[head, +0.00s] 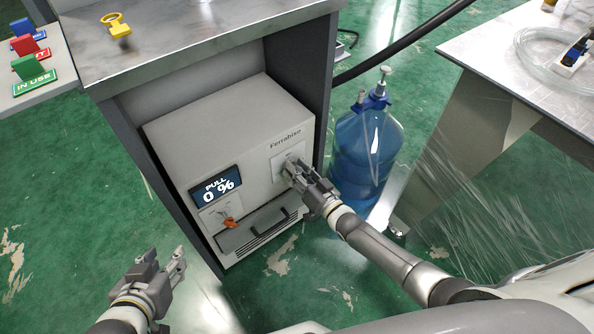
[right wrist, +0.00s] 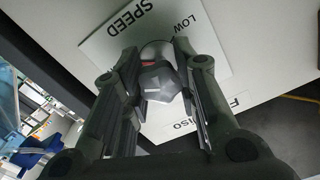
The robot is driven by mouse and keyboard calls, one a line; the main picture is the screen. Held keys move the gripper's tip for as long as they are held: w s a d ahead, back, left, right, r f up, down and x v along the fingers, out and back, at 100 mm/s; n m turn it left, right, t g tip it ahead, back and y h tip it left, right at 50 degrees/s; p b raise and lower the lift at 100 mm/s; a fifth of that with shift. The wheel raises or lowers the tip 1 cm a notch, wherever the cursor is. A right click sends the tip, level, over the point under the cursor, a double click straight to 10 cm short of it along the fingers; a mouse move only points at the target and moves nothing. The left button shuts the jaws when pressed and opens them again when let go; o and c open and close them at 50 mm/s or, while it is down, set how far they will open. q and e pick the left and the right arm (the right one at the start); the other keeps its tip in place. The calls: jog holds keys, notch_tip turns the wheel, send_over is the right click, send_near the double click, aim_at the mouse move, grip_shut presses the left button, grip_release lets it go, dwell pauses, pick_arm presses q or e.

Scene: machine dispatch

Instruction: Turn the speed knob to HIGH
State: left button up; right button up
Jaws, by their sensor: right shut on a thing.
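The speed knob (right wrist: 157,78) is a dark grey knob on a round light base, on a white plate marked SPEED and LOW (right wrist: 132,25). The plate is on the front of the white Ferrabiso machine (head: 215,130), at its upper right. My right gripper (head: 289,168) is at the plate, and in the right wrist view its fingers (right wrist: 165,85) are on both sides of the knob, shut on it. A HIGH label is not visible. In the head view the gripper hides the knob. My left gripper (head: 165,262) is open and empty, low at the left, apart from the machine.
The machine stands under a metal bench (head: 190,45). Its display (head: 216,186) reads PULL 0 %, with an orange switch (head: 229,221) below. A blue water jug (head: 368,145) stands right of the bench, near my right arm. A table (head: 520,75) stands further right.

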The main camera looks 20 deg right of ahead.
jog(key=shift+f, duration=0.1)
jog(key=o, duration=1.1)
jog(key=shift+c, duration=0.2)
jog(key=v, duration=1.2)
jog(key=shift+a, duration=0.1)
